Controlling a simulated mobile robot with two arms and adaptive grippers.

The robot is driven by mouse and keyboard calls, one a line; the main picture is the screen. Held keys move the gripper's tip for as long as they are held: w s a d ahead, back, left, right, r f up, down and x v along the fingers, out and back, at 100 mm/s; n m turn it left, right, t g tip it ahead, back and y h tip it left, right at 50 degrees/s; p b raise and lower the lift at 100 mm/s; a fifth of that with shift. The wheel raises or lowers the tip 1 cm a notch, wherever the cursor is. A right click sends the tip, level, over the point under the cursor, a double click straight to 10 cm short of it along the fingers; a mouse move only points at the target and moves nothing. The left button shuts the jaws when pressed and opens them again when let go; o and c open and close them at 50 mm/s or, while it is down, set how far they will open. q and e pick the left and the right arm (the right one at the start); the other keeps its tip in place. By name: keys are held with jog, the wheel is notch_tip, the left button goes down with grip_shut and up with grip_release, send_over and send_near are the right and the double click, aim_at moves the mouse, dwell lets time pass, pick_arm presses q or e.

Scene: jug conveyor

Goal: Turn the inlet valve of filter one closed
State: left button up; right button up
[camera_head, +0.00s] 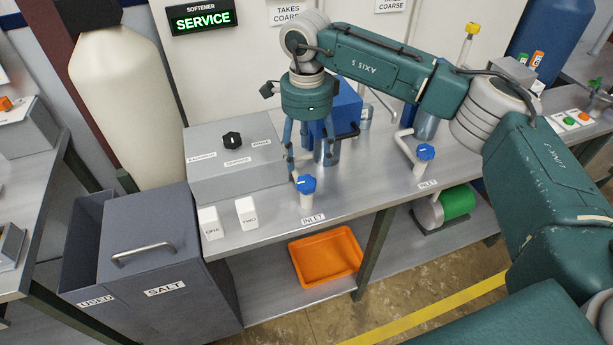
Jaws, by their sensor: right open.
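A blue-knobbed inlet valve (306,185) stands upright at the front edge of the steel bench, above an INLET label (313,219). A second blue-knobbed inlet valve (425,152) stands farther right with its own INLET label. I cannot tell from labels which belongs to filter one. My right gripper (311,165) points down just above and behind the nearer valve, fingers apart and empty. A filter with a blue housing (348,108) is behind it, partly hidden by the gripper. My left gripper is out of view.
A grey box with a black selector knob (232,140) stands left of the gripper. White ONE (209,222) and TWO (247,213) blocks sit at the bench front. An orange tray (326,257) is on the lower shelf. A grey salt bin (150,260) stands at left.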

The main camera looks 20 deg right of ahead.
aim_at(307, 181)
notch_tip(307, 181, down, 8)
jog(key=p, duration=0.2)
jog(key=shift+f+p, duration=0.2)
jog(key=shift+p, duration=0.2)
jog(key=shift+a+f, duration=0.1)
jog(key=shift+f, duration=0.3)
jog(key=c, duration=1.2)
